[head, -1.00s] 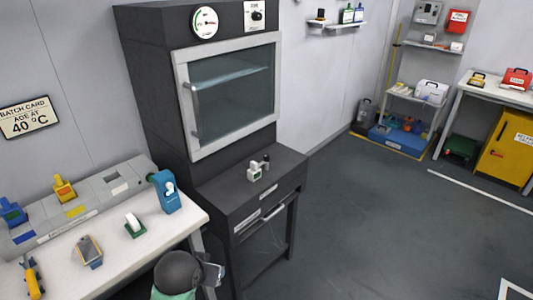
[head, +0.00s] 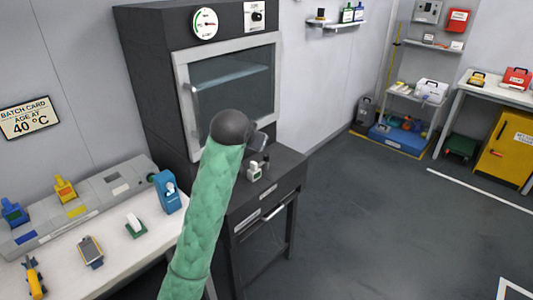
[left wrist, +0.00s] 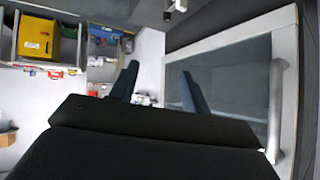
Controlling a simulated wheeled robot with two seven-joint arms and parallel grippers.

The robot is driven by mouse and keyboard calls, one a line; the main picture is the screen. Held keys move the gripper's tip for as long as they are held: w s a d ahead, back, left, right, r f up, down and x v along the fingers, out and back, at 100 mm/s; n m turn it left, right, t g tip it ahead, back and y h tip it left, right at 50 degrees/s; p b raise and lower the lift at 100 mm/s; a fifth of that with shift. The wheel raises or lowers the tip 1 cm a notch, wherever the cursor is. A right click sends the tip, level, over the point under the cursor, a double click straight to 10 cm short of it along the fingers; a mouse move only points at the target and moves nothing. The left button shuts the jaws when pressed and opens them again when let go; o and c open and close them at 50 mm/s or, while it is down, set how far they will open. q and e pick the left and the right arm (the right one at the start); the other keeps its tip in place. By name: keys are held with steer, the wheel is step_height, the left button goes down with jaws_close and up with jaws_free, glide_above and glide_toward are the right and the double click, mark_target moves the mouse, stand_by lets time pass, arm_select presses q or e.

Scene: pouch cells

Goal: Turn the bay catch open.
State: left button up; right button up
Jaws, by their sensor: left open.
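No part is plainly marked as the bay catch, and I cannot tell which it is. A dark cabinet (head: 155,90) has a grey-framed glass door (head: 240,95) with a bar handle (head: 194,113) at its left; the door looks shut. The handle also shows at the right of the left wrist view (left wrist: 277,110). A small white-and-dark device (head: 255,173) stands on the ledge below. My left gripper (head: 262,138) is raised before the door's lower edge, above the ledge. Its two fingers (left wrist: 159,72) are apart with nothing between them. My right gripper is not in view.
A white table (head: 115,255) at the left bears a long grey rack (head: 105,205) with blue and yellow units, a blue dispenser (head: 167,192) and a handheld device (head: 90,251). A batch card (head: 28,117) hangs on the wall. The floor (head: 370,220) to the right is clear.

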arm_select(q)
steer(key=w+d+r+m, duration=0.2)
steer(key=w+d+r, duration=0.6)
steer(key=w+r, duration=0.35)
steer(key=m+g+y, duration=0.3)
steer(key=m+g, duration=0.4)
steer(key=g, duration=0.2)
glide_above(267, 155)
steer(key=f, duration=2.4)
steer(key=shift+w+a+f+p, duration=0.25)
steer(key=shift+w+f+p, duration=0.05)
steer(key=shift+p, duration=0.1)
steer(key=shift+f+m+g, duration=0.3)
steer(key=shift+m, duration=0.1)
steer(key=shift+s+d+r+m, duration=0.1)
steer(key=shift+s+m, duration=0.05)
steer(key=shift+m, duration=0.45)
steer(key=shift+s+d+m, duration=0.1)
steer(key=shift+m, duration=0.5)
steer(key=shift+a+f, duration=0.1)
steer(key=shift+f, duration=0.1)
steer(key=shift+f+p, duration=0.95)
steer(key=shift+f, duration=2.8)
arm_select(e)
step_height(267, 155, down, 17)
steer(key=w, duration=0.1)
